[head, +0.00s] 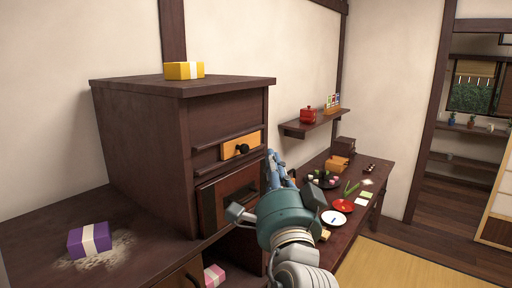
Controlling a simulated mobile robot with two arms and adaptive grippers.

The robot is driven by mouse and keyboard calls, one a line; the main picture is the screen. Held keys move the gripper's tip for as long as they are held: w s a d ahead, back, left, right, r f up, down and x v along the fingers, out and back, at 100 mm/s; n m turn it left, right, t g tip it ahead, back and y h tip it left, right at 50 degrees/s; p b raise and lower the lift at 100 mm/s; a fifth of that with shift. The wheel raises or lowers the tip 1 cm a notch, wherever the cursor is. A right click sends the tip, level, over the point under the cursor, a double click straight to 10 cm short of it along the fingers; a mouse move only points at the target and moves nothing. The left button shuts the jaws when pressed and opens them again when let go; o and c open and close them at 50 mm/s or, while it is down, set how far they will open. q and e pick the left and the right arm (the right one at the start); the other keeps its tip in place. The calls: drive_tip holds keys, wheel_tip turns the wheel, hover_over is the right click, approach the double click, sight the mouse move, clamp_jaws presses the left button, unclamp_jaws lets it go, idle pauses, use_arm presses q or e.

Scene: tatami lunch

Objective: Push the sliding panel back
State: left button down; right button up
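A dark wooden cabinet (150,150) stands at the left. The panel sits toward the right part of the rails. My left gripper (272,160) has blue fingers and is beside the right front edge of the cabinet, right of and slightly below the panel. I see no contact with the panel. My own wrist hides part of the fingers, so I cannot tell their opening. My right gripper is not in view.
A yellow box (184,71) sits on the cabinet and a purple box (89,240) on the counter. A pink box (214,275) is low down. A long table (373,178) with dishes runs behind my arm. A wall shelf (312,126) holds a red pot (308,116).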

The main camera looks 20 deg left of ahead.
use_arm(q)
drive_tip(key=shift+w, duration=0.1)
drive_tip(key=p+x, duration=0.5)
drive_tip(key=x, duration=0.5)
drive_tip(key=s, duration=0.1)
drive_tip(key=s+a+f+p, duration=0.1)
drive_tip(key=s+f, duration=0.1)
drive_tip(key=shift+s+a, duration=0.15)
drive_tip(key=shift+a, duration=0.2)
